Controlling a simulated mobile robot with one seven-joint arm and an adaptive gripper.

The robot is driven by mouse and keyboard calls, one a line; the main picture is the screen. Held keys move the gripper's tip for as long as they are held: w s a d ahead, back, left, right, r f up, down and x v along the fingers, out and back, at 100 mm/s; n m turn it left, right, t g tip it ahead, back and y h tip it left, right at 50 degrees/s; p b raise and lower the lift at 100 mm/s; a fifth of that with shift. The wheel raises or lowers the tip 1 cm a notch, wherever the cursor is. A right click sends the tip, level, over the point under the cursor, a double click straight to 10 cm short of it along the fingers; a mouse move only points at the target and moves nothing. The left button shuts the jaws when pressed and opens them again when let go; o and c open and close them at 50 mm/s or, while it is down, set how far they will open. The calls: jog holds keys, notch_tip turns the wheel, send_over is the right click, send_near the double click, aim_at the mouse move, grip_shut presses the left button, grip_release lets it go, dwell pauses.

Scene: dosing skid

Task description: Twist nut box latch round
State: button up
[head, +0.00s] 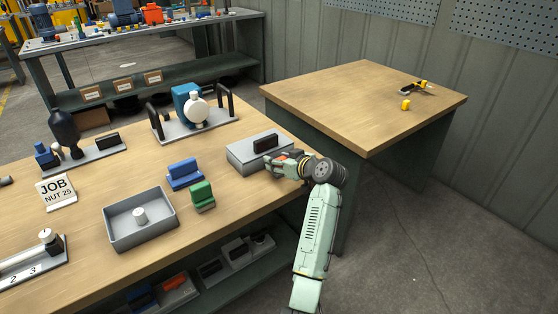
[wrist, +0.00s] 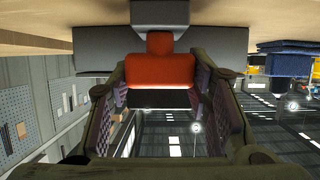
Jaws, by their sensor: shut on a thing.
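The nut box (head: 245,158) is a low grey box with a black block-shaped handle (head: 266,143) on its lid, near the right end of the wooden bench. Its orange-red latch (wrist: 160,70) shows in the wrist view, in front of the grey box wall (wrist: 100,62). My gripper (head: 284,164) is at the box's right side, with its fingers on either side of the latch and shut on it. In the head view my fingers hide most of the latch. The latch's turn angle is hard to tell.
A blue block (head: 184,174), a green block (head: 202,196) and a grey tray (head: 141,242) with a white cylinder stand left of the box. A fixture with black posts (head: 195,123) is behind. A second wooden table (head: 350,95) stands to the right, across a gap.

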jog(key=shift+m+h, duration=0.3)
jog(key=shift+h, duration=0.1)
jog(key=m+t+h+p, duration=0.1)
jog(key=m+h, duration=0.1)
jog(key=m+t+h, duration=0.1)
jog(key=m+h, duration=0.1)
jog(key=shift+a+r+h+p, duration=0.1)
jog(key=shift+a+h+p, duration=0.05)
jog(key=shift+h+p, duration=0.2)
jog(key=m+h, duration=0.4)
jog(key=m+h+b, duration=0.1)
jog(key=m+h, duration=0.1)
jog(key=m+g+h+b, duration=0.1)
jog(key=h+b, duration=0.1)
jog(key=m+h+b, duration=0.2)
jog(key=shift+f+m+g, duration=0.3)
jog(key=shift+f+g, duration=0.05)
jog(key=shift+g, duration=0.05)
jog(key=m+g+h+b, duration=0.3)
jog(key=b, duration=0.1)
jog(key=shift+r+m, duration=0.15)
jog(key=shift+m, duration=0.15)
jog(key=shift+g+h, duration=0.25)
jog(key=shift+g, duration=0.05)
jog(key=o, duration=1.2)
jog(key=shift+r, duration=0.15)
